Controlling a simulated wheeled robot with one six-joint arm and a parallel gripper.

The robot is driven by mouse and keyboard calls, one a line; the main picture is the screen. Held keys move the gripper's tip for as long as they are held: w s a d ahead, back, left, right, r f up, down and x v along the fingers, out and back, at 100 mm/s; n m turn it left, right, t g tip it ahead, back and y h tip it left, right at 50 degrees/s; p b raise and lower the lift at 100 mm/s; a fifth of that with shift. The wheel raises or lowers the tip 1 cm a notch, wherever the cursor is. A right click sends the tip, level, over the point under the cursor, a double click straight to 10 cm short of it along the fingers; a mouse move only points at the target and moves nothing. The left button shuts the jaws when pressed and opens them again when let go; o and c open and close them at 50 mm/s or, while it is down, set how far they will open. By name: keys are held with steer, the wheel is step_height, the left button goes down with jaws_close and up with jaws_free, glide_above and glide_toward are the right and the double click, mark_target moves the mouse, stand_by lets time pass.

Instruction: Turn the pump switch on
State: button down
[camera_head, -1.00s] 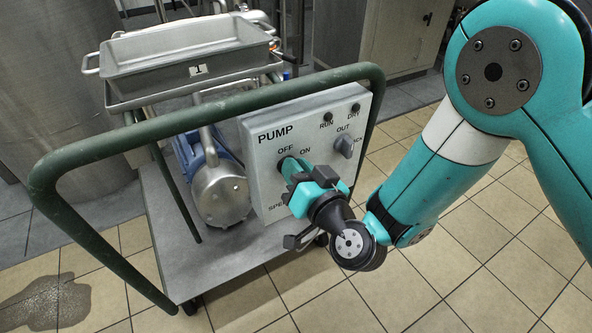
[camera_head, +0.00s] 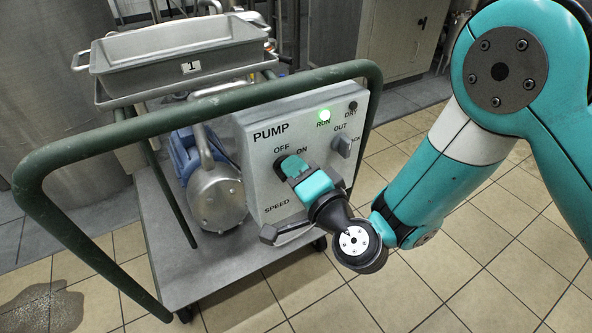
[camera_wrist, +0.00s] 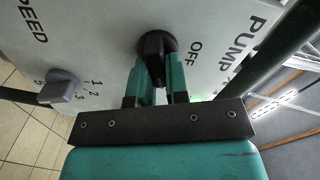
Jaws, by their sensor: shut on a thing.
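The grey panel marked PUMP (camera_head: 252,165) faces me on the cart. The pump switch (camera_wrist: 156,46) is a dark round knob with a grip bar, next to the word OFF in the wrist view. In the head view it is mostly hidden by my gripper (camera_head: 288,166), beside the OFF and ON labels. My gripper (camera_wrist: 161,82) is shut on the switch, one teal finger on each side of its bar.
A green rail (camera_head: 110,140) loops around the panel, close to my wrist. A DRY lamp (camera_head: 352,106) is dark. An OUT knob (camera_head: 341,145) and a SPEED knob (camera_wrist: 59,87) are nearby. Open tiled floor (camera_head: 480,270) lies to the right.

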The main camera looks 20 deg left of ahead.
steer(key=shift+m, duration=0.3)
steer(key=c, duration=1.1)
jaws_free()
